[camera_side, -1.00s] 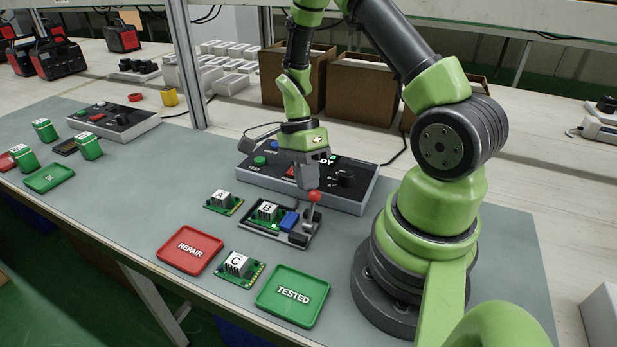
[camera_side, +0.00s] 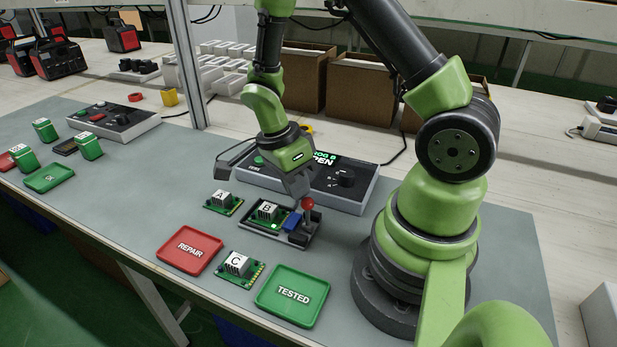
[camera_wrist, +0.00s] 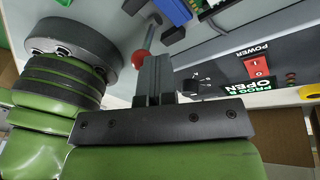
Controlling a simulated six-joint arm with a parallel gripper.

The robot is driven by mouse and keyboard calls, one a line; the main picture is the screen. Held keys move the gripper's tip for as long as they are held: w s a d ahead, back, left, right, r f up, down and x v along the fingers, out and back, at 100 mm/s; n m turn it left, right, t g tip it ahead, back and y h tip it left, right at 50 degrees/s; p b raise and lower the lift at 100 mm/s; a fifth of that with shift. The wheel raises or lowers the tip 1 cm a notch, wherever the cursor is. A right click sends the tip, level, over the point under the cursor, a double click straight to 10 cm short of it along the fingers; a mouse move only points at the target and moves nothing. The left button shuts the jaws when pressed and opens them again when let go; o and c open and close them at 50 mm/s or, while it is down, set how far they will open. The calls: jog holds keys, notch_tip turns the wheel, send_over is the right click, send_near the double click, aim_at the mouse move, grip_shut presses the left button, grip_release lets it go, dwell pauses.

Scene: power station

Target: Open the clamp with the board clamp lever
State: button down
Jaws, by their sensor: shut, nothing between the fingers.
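The clamp lever with its red ball knob (camera_side: 308,203) stands at the right end of the board fixture (camera_side: 284,241), near upright. Board B (camera_side: 266,212) sits in the fixture beside a blue block (camera_side: 292,221). My gripper (camera_side: 299,200) is shut and empty, its fingertips right beside the knob on its left. In the wrist view, the knob (camera_wrist: 141,59) lies next to the shut fingers (camera_wrist: 154,62); I cannot tell whether they touch. The tester's display (camera_wrist: 238,87) reads "PROG B OPEN".
The tester box (camera_side: 362,198) stands behind the fixture. Board A (camera_side: 222,202) is left of it and board C (camera_side: 238,265) in front. A red REPAIR tray (camera_side: 190,265) and a green TESTED tray (camera_side: 294,313) lie at the front.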

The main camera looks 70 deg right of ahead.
jog(key=shift+a, duration=0.55)
jog(key=shift+r, duration=0.15)
jog(key=shift+r, duration=0.7)
jog(key=shift+d, duration=0.1)
jog(key=w+a+r, duration=0.4)
jog(key=w+r, duration=0.1)
jog(key=r, duration=0.4)
jog(key=shift+w+a+r, duration=0.2)
jog(key=shift+a+r, duration=0.05)
